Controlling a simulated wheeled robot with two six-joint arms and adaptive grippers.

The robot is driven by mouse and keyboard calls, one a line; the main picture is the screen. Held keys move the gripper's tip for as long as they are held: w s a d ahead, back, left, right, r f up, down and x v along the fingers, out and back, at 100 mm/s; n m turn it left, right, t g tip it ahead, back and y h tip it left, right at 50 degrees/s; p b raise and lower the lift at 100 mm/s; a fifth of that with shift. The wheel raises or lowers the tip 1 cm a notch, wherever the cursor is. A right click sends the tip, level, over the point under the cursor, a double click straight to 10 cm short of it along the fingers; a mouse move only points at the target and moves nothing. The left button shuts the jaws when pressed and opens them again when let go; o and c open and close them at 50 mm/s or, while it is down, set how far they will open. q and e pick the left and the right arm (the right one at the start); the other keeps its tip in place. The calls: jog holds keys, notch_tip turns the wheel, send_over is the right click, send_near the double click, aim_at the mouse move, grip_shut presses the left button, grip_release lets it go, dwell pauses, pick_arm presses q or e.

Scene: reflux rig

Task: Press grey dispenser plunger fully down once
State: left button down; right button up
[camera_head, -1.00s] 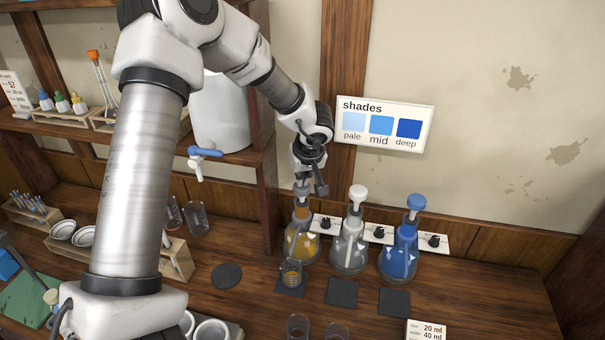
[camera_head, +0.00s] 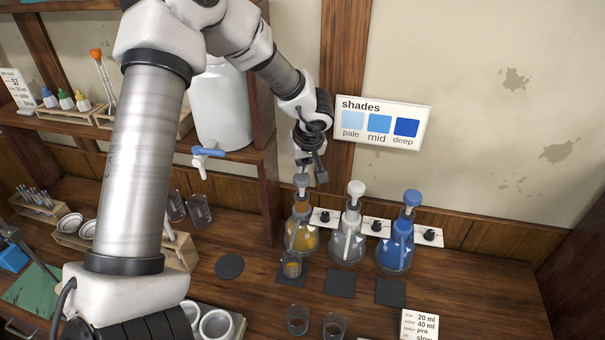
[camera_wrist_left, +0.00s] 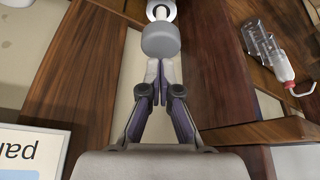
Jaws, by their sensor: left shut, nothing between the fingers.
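The grey dispenser plunger (camera_head: 301,181) tops the leftmost glass bottle (camera_head: 301,236), which holds amber liquid. The plunger stands upright with its stem partly showing. My left gripper (camera_head: 319,174) is shut and empty, close by the grey plunger head in the head view. In the left wrist view, the closed fingertips (camera_wrist_left: 160,66) lie just at the near edge of the round grey head (camera_wrist_left: 160,40). I cannot tell if they touch. A small beaker (camera_head: 291,266) with some amber liquid stands in front of the bottle. My right gripper is not in view.
A white-plunger bottle (camera_head: 349,240) and a blue-plunger bottle (camera_head: 396,246) stand to the right. Dark mats (camera_head: 340,284) lie in front. A shades sign (camera_head: 382,122) hangs behind. Empty glasses (camera_head: 298,319) stand near the front. A shelf with a white tank (camera_head: 222,108) is left.

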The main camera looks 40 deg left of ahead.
aim_at(302, 178)
pick_arm(q)
notch_tip(302, 178, up, 3)
jog(key=shift+f+p, duration=0.2)
jog(key=shift+p, duration=0.8)
jog(key=shift+r, duration=1.75)
